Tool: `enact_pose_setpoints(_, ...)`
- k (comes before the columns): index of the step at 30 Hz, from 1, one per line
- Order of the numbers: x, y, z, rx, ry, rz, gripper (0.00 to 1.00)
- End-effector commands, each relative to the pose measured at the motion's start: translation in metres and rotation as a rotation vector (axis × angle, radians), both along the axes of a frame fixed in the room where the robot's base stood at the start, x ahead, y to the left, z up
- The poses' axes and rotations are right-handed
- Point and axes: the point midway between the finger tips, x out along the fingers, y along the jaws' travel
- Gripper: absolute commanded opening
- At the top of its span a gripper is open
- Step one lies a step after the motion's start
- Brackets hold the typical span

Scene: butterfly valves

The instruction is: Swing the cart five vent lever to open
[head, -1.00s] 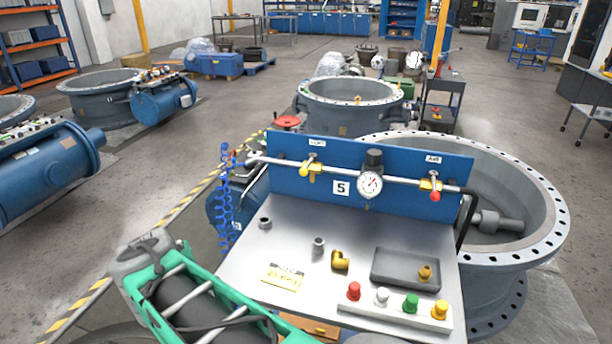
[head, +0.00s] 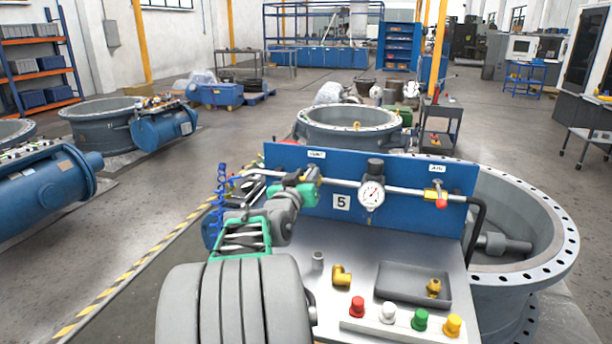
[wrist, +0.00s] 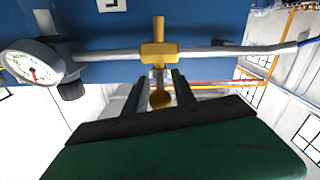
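The cart five panel (head: 400,222) is blue with a "5" plate and a grey pipe. The vent valve at the pipe's left end is brass; its top (head: 313,172) shows in the head view, the rest hidden by my gripper (head: 304,188).
A gauge (head: 371,195) sits mid-pipe; it also shows in the wrist view (wrist: 32,62). A second brass valve with a red knob (head: 436,196) is at right. The cart top holds a grey tray (head: 398,288), fittings and coloured buttons. A blue coiled hose (head: 220,195) hangs at left.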

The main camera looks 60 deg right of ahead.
Motion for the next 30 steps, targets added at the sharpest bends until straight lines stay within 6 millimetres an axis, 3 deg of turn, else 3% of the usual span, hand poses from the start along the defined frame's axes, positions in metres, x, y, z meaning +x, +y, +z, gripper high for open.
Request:
enact_pose_setpoints(6,0.0003,-0.0001,-0.0001,0.000,0.000,0.001,0.30)
enact_pose_setpoints(17,0.0004,0.0003,-0.0001,0.000,0.000,0.001,0.00)
enact_pose_setpoints(30,0.0003,0.0005,-0.0003,0.001,0.000,0.001,0.00)
